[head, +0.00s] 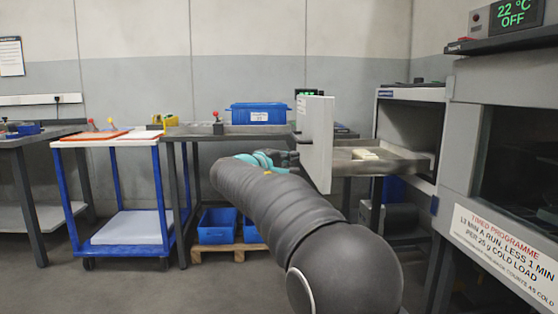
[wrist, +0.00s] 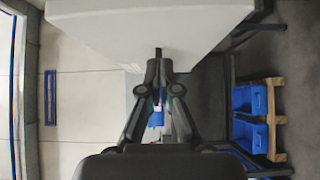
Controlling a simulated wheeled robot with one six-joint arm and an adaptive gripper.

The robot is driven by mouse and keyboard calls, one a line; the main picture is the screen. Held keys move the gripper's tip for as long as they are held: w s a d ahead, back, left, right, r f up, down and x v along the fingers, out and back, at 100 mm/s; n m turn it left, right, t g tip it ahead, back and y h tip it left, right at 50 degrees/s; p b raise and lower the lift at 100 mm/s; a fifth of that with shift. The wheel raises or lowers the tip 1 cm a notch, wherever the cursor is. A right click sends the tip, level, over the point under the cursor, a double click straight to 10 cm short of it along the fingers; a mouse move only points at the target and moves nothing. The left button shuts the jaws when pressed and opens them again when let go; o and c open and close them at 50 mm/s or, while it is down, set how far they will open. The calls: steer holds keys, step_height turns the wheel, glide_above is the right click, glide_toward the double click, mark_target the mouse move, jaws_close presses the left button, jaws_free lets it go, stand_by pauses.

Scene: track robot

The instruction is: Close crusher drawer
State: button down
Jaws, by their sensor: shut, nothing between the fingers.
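The crusher (head: 385,95) is a grey cabinet at the right of the head view, left of the oven-like machine. Its drawer (head: 400,163) is pulled out to the left and holds a pale block (head: 366,154). The drawer's upright pale front panel (head: 318,140) stands at its left end; in the wrist view the panel (wrist: 150,25) fills the top. My gripper (head: 294,158) is left of the panel, close to its outer face. In the wrist view its fingers (wrist: 158,58) are together and empty, tips at the panel. I cannot tell whether they touch it. My arm hides the space below.
A bench with a blue bin (head: 259,114) stands behind. A blue trolley (head: 120,240) is at the left. Blue crates (head: 217,226) sit on a pallet (head: 230,250) under the bench. The machine with the "Timed programme" sign (head: 505,245) is at the right. Floor at left front is clear.

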steer(key=w+d, duration=0.1)
steer(key=d, duration=0.3)
steer(key=w+d, duration=0.1)
steer(key=d, duration=0.1)
steer(key=shift+w, duration=0.3)
steer(key=shift+d, duration=0.5)
